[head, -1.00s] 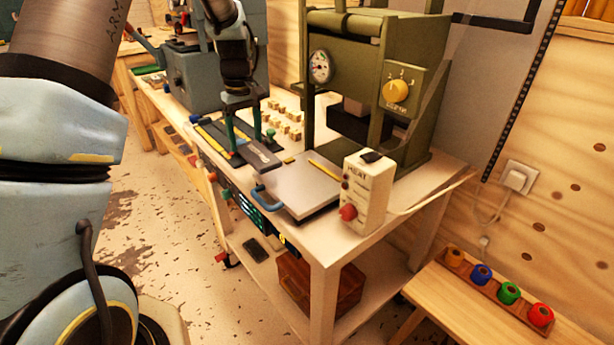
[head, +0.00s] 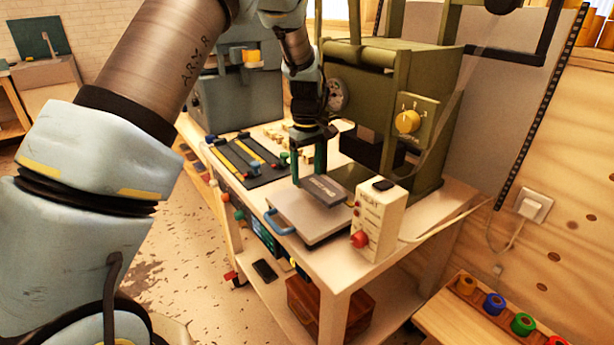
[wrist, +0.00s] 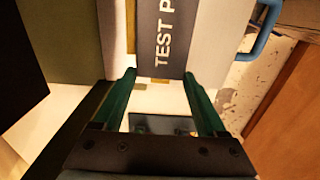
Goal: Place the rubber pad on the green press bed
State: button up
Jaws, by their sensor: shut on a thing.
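My gripper (head: 309,170) points down with its green fingers on either side of a dark grey pad (head: 325,191). It is shut on this pad and holds it over a flat grey plate (head: 300,226) with a blue handle. In the wrist view the pad (wrist: 163,40) bears the white letters "TEST P", with the rest cut off. The olive green press (head: 432,78) stands right behind the plate. The grey plate lies in front of the press. My arm partly hides the press frame.
A cream heat box (head: 380,222) with a red knob stands right of the plate. Black strips with coloured ends (head: 245,160) and several small wooden blocks lie to the left. A grey machine (head: 238,90) stands behind them. The table's front edge is close.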

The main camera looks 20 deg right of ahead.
jog(key=shift+f, duration=1.1)
jog(key=shift+f, duration=0.15)
jog(key=o, duration=1.5)
notch_tip(320, 180, up, 12)
jog(key=shift+r+b, duration=0.2)
jog(key=shift+b, duration=0.7)
